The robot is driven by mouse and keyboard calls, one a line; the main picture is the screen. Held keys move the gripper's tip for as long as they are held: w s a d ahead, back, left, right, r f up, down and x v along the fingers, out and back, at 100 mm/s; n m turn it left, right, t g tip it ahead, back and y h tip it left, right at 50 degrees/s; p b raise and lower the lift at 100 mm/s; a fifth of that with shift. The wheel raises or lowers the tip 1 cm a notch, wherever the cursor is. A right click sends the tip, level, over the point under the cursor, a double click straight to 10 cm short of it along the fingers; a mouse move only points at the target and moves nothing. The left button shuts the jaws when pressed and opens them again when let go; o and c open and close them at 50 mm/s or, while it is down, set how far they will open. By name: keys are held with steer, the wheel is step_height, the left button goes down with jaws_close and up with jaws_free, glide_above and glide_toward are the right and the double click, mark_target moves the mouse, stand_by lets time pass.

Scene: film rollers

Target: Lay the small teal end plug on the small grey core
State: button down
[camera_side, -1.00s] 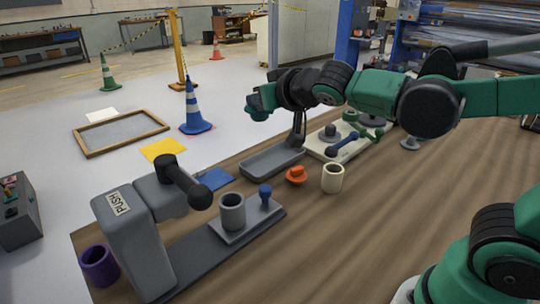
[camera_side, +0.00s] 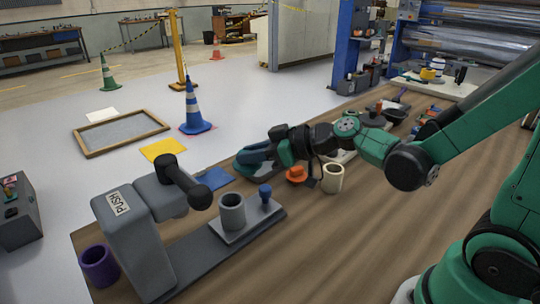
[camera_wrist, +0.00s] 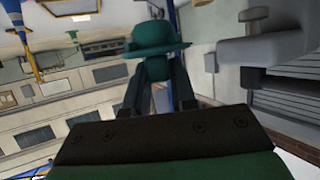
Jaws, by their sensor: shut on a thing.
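The small grey core (camera_side: 232,212) stands upright and open at the top on a plate in front of the grey press. In the wrist view my gripper (camera_wrist: 157,78) is shut on the teal end plug (camera_wrist: 153,37), which has a wide brim and a rounded head beyond the fingertips. The plug is apart from the core. In the side view the plug is hard to tell from the green gripper parts.
The press (camera_side: 130,230) with its ball-ended lever (camera_side: 185,185) overhangs beside the core. A blue plug (camera_side: 265,194) stands on the same plate. An orange plug (camera_side: 296,175) and a cream core (camera_side: 333,181) are close under my wrist. A purple core (camera_side: 100,266) stands at the left.

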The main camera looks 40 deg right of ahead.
mark_target(236, 167)
steer(key=a+n+g+y, duration=0.1)
steer(key=a+r+n+g+y, duration=0.1)
steer(key=n+y, duration=0.1)
steer(key=w+a+n+g+y, duration=0.1)
steer(key=n, duration=0.1)
steer(key=shift+r+g, duration=0.35)
steer(key=shift+g, duration=0.05)
steer(key=shift+n+g+y, duration=0.6)
steer(key=shift+n, duration=0.1)
steer(key=shift+a+f, duration=0.2)
steer(key=shift+f, duration=3.4)
steer(key=c, duration=0.6)
jaws_free()
steer(key=shift+c, duration=0.2)
steer(key=shift+o, duration=0.2)
steer(key=o, duration=0.4)
steer(key=shift+o, duration=0.2)
